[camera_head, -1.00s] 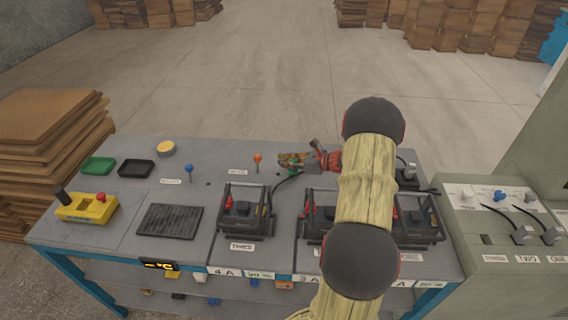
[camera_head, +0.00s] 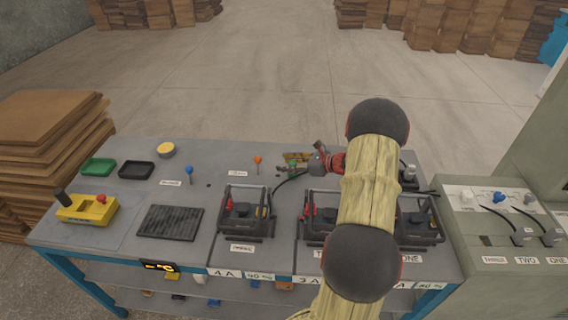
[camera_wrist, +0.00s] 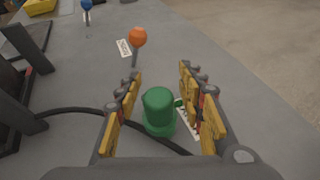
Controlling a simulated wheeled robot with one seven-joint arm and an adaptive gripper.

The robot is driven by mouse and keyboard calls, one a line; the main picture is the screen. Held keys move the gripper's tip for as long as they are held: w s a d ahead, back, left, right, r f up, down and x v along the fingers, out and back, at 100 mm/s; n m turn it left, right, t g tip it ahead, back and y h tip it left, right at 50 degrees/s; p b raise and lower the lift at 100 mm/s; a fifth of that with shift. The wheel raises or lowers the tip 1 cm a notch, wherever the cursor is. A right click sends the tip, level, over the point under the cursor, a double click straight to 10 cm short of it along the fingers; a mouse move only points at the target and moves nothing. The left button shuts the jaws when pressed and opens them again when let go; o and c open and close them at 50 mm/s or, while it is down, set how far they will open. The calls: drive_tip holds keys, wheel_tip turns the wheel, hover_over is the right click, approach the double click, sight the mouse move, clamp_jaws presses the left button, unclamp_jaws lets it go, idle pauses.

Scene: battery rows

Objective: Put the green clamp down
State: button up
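The green clamp (camera_wrist: 160,112) stands upright on the grey table top, seen from above in the wrist view. My gripper (camera_wrist: 161,74) is open, with one yellow-padded finger on each side of the clamp. A gap shows between the clamp and each finger. In the head view my gripper (camera_head: 297,159) is at the back of the table, partly hidden by its own wrist.
An orange-topped post (camera_wrist: 138,38) stands close by, with a white label beside it. A black cable (camera_wrist: 75,112) crosses the table near the clamp. Black-framed battery units (camera_head: 244,213) stand in front. The table's back edge is near.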

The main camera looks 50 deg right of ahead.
drive_tip(key=p+v, duration=0.3)
drive_tip(key=v, duration=0.8)
drive_tip(key=w+a+r+n+g+y, duration=0.15)
drive_tip(key=a+r+n, duration=0.3)
drive_tip(key=a, duration=0.55)
drive_tip(key=a+r+n+g, duration=0.3)
drive_tip(key=a+r+n, duration=0.15)
drive_tip(key=a, duration=0.55)
drive_tip(key=w+a+r+n+g+y, duration=0.1)
drive_tip(key=a+r+n+g, duration=0.25)
drive_tip(key=a+n, duration=0.45)
drive_tip(key=s+a+r+n+h, duration=0.3)
drive_tip(key=s+a+r+n, duration=0.1)
drive_tip(key=s+a+n, duration=0.3)
drive_tip(key=s+a+r+n+h, duration=0.3)
drive_tip(key=s+a+r+n, duration=0.1)
drive_tip(key=s+a+n, duration=0.4)
drive_tip(key=s+a, duration=0.2)
drive_tip(key=shift+a+n+t, duration=0.3)
drive_tip(key=shift+a+t, duration=0.05)
drive_tip(key=shift+t, duration=0.05)
drive_tip(key=shift+r, duration=0.1)
drive_tip(key=shift+c, duration=0.9)
drive_tip(key=shift+d, duration=0.1)
drive_tip(key=shift+c, duration=0.2)
